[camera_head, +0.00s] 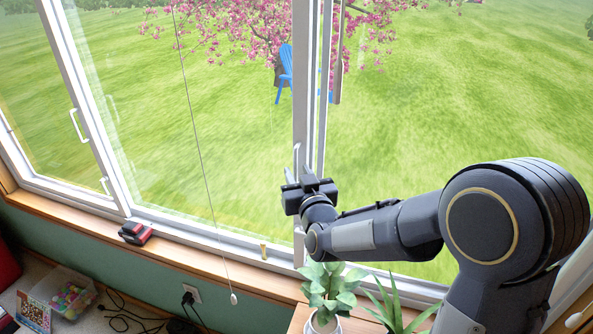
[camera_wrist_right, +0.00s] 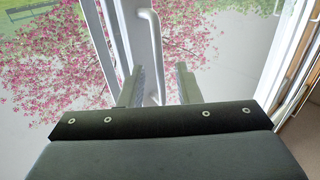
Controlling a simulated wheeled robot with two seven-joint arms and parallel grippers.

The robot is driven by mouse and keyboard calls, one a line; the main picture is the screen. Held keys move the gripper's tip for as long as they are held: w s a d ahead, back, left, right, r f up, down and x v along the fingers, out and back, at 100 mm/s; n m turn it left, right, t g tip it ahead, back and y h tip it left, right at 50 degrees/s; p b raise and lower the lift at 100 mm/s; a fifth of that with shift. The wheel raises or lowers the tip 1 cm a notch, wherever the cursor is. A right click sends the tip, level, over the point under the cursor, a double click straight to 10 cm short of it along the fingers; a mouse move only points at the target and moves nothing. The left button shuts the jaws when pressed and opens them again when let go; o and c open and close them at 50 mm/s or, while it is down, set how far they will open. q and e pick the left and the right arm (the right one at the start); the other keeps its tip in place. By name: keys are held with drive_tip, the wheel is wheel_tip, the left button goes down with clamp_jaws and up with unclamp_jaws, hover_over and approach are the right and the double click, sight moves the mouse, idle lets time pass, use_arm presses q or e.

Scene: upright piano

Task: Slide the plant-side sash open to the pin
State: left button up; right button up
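The plant-side sash has a white upright frame (camera_head: 305,80) in the middle of the window, beside the potted plant (camera_head: 326,288). Its white bar handle (camera_head: 296,158) also shows in the right wrist view (camera_wrist_right: 154,45). My right gripper (camera_head: 299,176) is at this handle. In the right wrist view its two fingers (camera_wrist_right: 160,82) stand apart, with the lower part of the handle between them. I cannot tell whether either finger touches it. A small brass-coloured peg (camera_head: 263,250), perhaps the pin, stands on the sill track left of the sash frame. My left gripper is out of view.
A red and black object (camera_head: 135,233) lies on the wooden sill (camera_head: 85,222). A thin cord with a white end (camera_head: 234,299) hangs before the glass. A spiky plant (camera_head: 395,308) stands under my right arm. A clear bin (camera_head: 68,292) and cables lie lower left.

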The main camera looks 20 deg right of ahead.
drive_tip(key=shift+w, duration=0.65)
clamp_jaws()
drive_tip(key=w+a, duration=0.5)
drive_tip(key=a, duration=0.3)
drive_tip(key=shift+w, duration=0.2)
